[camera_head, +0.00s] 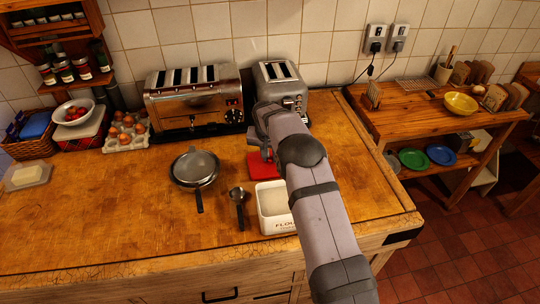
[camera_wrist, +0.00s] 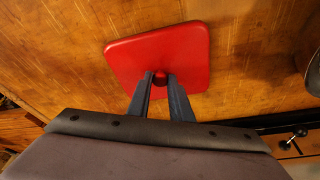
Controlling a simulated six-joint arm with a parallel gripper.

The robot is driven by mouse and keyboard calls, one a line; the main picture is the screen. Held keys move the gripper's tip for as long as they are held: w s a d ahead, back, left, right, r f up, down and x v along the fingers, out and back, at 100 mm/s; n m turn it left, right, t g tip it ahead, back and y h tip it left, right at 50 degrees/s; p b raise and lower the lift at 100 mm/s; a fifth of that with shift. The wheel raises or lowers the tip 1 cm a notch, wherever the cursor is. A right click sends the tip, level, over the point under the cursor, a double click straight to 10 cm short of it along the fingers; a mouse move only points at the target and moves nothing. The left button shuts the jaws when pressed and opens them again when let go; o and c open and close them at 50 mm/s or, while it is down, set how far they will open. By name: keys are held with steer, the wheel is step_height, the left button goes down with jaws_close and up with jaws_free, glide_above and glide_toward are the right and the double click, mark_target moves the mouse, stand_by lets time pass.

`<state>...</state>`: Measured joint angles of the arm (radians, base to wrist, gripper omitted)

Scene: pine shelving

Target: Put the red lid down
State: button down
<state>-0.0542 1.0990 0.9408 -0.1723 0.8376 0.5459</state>
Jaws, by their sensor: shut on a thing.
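The red lid (camera_wrist: 150,50) is a square plate with rounded corners and a small round knob. My gripper (camera_wrist: 160,82) is shut on the knob, one dark finger on each side of it. In the head view the lid (camera_head: 261,170) shows just behind the open flour tin, partly hidden by my arm. My gripper (camera_head: 267,152) is above it there. The lid is low over the wooden counter or on it; I cannot tell whether it touches.
The white flour tin (camera_head: 275,225) stands open in front of the lid. A metal scoop (camera_head: 238,203) and a sieve (camera_head: 195,170) lie to its left. Two toasters (camera_head: 195,98) (camera_head: 282,87) stand behind. The counter's left front (camera_head: 100,225) is clear.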

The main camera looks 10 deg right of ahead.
mark_target(268, 170)
steer(key=shift+f, duration=0.2)
steer(key=c, duration=1.6)
jaws_free()
steer(key=shift+r, duration=0.1)
steer(key=shift+r, duration=0.35)
steer(key=shift+b+v, duration=1.75)
steer(key=shift+v, duration=4.15)
steer(key=shift+a, duration=0.1)
